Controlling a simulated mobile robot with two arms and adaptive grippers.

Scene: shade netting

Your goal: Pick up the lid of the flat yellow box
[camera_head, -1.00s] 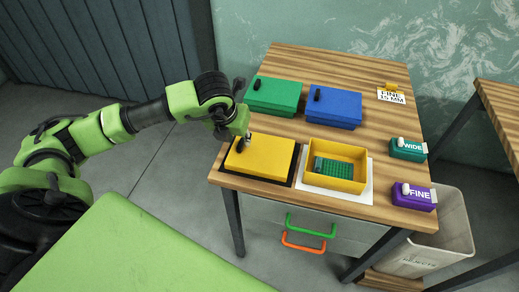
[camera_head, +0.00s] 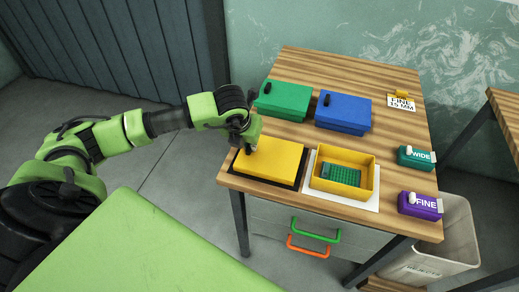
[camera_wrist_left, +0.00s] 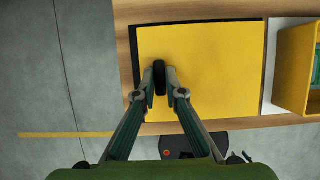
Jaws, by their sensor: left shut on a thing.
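The yellow lid (camera_head: 272,160) lies flat on a black mat (camera_head: 297,183) at the front left of the wooden table. It fills much of the left wrist view (camera_wrist_left: 215,65). My left gripper (camera_head: 250,146) is at the lid's left part, with its fingers shut on the lid's small dark knob (camera_wrist_left: 160,77). The open yellow box (camera_head: 343,190) stands to the right on a white mat (camera_head: 372,205), with a green mesh piece (camera_head: 340,175) inside. The lid looks level on its mat. My right gripper is not in view.
Behind stand a green box (camera_head: 283,100) and a blue box (camera_head: 343,112), both with lids. At right are a teal WIDE block (camera_head: 416,158) and a purple FINE block (camera_head: 420,205). A card (camera_head: 401,102) lies at the back; a bin (camera_head: 440,245) stands beside the table.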

